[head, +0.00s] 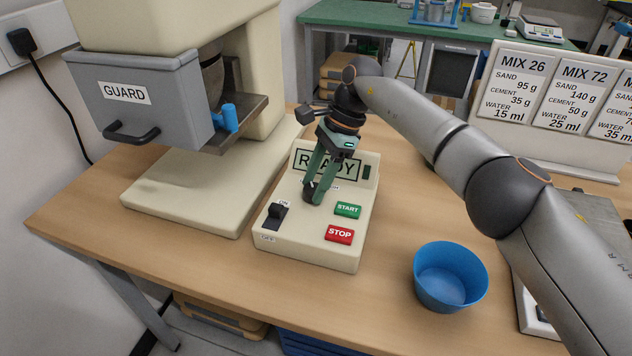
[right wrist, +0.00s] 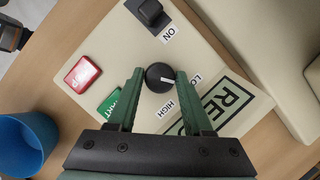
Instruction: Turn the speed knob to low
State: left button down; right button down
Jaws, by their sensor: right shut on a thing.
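The control box (head: 310,253) sits on the bench with a display reading READY (head: 352,165). The round black speed knob (right wrist: 157,85) is between the LOW and HIGH labels in the right wrist view. A white mark shows on the knob's right side, roughly on the LOW label's side; its exact setting is hard to tell. My right gripper (head: 314,195) comes down from above, its green fingers shut on the knob. The fingers (right wrist: 160,74) stand on either side of it in the right wrist view. In the head view they largely hide the knob. My left gripper is not in view.
Beside the knob are a black power switch (head: 276,214), a green START button (head: 348,210) and a red STOP button (head: 340,235). A mixer with a grey guard (head: 160,95) stands left. A blue bowl (head: 450,277) and mix cards (head: 588,95) are right.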

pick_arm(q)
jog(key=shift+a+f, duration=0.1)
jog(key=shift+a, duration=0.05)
pick_arm(e)
jog(key=shift+n, duration=0.6)
jog(key=shift+c, duration=1.6)
grip_release()
